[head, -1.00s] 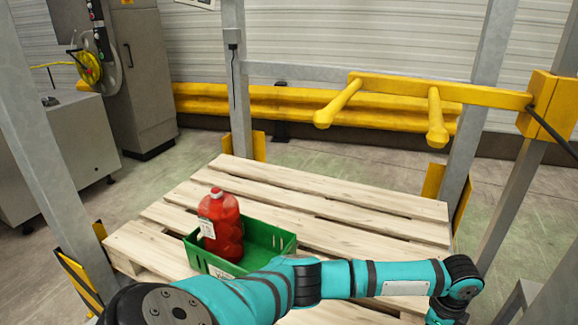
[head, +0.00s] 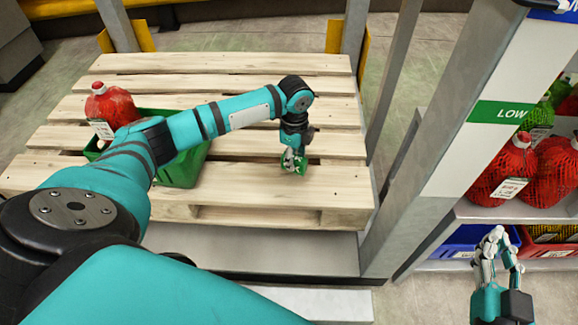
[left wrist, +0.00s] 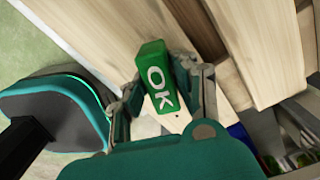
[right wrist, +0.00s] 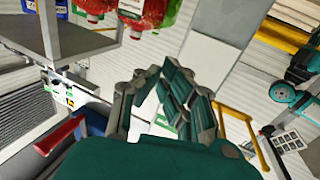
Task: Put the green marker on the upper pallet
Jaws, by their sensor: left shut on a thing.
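The green marker (left wrist: 157,85) is a small green block with white "OK" lettering. My left gripper (left wrist: 157,92) is shut on it, with one finger on each side. In the head view the left gripper (head: 292,157) points down near the right front of a wooden pallet (head: 250,194), with the marker (head: 301,167) at its tips. The marker is low over the slats; I cannot tell whether it touches them. My right gripper (head: 496,246) hangs at the lower right, by the shelves, holding nothing visible. Its fingertips look close together, and I cannot tell how far it is shut.
A green crate (head: 183,172) with a red bottle (head: 112,108) stands on the pallet's left, partly behind my left arm. A grey post (head: 445,130) stands right of the pallet. Shelves hold red net bags (head: 505,168) and a blue crate (head: 462,243). The pallet's back slats are clear.

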